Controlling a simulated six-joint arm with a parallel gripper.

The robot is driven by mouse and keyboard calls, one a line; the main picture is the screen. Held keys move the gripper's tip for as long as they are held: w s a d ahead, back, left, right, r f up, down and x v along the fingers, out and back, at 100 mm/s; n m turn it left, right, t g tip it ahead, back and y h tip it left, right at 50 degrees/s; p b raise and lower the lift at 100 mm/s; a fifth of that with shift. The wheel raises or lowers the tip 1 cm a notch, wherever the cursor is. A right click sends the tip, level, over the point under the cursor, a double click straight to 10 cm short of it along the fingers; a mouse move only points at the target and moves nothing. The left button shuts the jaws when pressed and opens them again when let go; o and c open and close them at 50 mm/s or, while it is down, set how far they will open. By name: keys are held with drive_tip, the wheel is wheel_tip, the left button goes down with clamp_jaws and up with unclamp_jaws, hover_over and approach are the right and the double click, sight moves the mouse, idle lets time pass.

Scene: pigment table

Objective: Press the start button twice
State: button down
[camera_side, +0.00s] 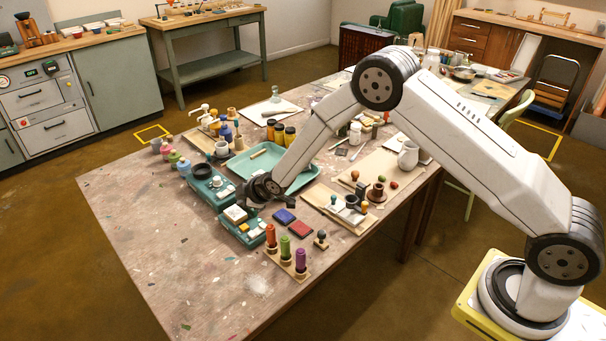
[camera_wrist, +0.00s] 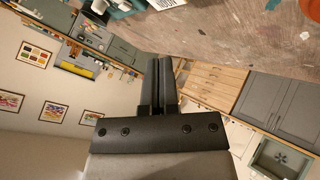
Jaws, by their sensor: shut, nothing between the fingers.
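No start button can be told for sure at this size. Two small teal devices stand near the left middle of the table: one with a dark round top (camera_side: 203,172), and a nearer one with a white square top (camera_side: 236,214). My gripper (camera_side: 243,196) is over the table close to these devices, and part of the nearer one may be hidden behind it. In the wrist view the fingers of my gripper (camera_wrist: 162,62) are together with nothing between them. A teal thing (camera_wrist: 122,8) and a white thing (camera_wrist: 165,4) show at the top edge there, cut off by the frame.
A teal tray (camera_side: 238,167) lies behind my gripper. Blue and red pads (camera_side: 300,229) and a rack with orange, green and purple handles (camera_side: 285,250) stand in front. Jars and bottles (camera_side: 280,133) crowd the back. The table's near left (camera_side: 150,250) is clear.

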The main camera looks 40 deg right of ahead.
drive_tip(key=shift+f, duration=3.25)
drive_tip(key=shift+f, duration=0.85)
idle(0.7)
drive_tip(key=shift+r, duration=0.85)
drive_tip(key=shift+r, duration=0.2)
drive_tip(key=shift+r, duration=2.35)
